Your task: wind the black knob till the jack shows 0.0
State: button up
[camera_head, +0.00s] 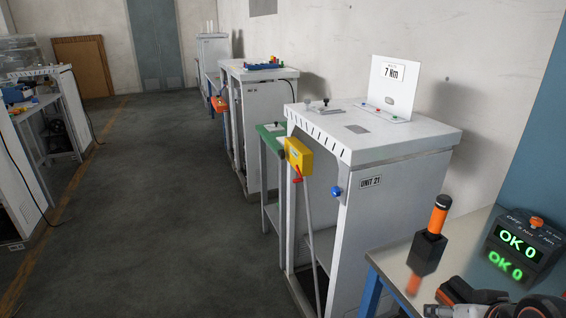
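A grey-white cabinet marked UNIT 21 (405,190) stands right of centre. A small black knob (326,101) stands on its top, toward the back left, with another small dark-topped fitting (307,102) just left of it. An upright white panel (386,88) at the back of the top carries a sign reading 7 Nm. I cannot make out a jack or a jack reading. A dark box (523,245) at the right has a green display reading OK 0.
A table (395,262) at lower right holds an orange and black upright tool (434,225). Dark shapes with orange-red parts fill the bottom right corner. A yellow box (298,155) with a red lever juts from the cabinet's front. The grey floor (170,200) at left is clear.

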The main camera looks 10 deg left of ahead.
aim_at(282, 154)
jog(key=i+j, duration=0.1)
jog(key=j, duration=0.75)
jog(key=i+j+u, duration=0.1)
jog(key=j, duration=0.35)
jog(key=i+j, duration=0.15)
jog(key=j, duration=0.25)
